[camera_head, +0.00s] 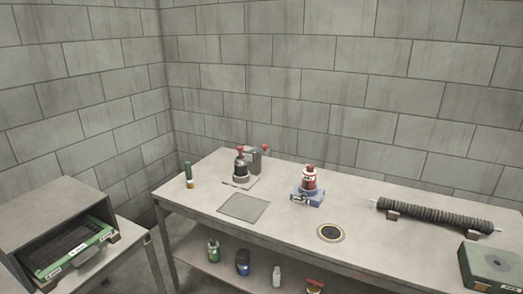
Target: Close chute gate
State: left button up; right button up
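No part is plainly marked as the chute gate, and I cannot tell which one it is. A round opening with a pale rim (330,232) is set in the workbench top near its front edge. A grey open-fronted box (55,222) stands on a lower table at the left, with a green-edged tray (72,250) sticking out of its front. A flat grey square plate (244,207) lies on the workbench, left of the round opening. Neither of my grippers shows in the head view.
The workbench (285,222) holds a dark device with a red knob (241,162), a red-and-white device on a blue base (309,182), a green cylinder (188,175), a ribbed tube (434,216) on supports and a green box (489,267). Bottles stand on the shelf below. Block walls close the back.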

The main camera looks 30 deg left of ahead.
aim_at(264, 149)
jog(key=i+j+z, duration=0.1)
jog(key=j+z, duration=0.6)
jog(key=j, duration=0.15)
jog(key=j+z, duration=0.3)
jog(key=j, duration=0.15)
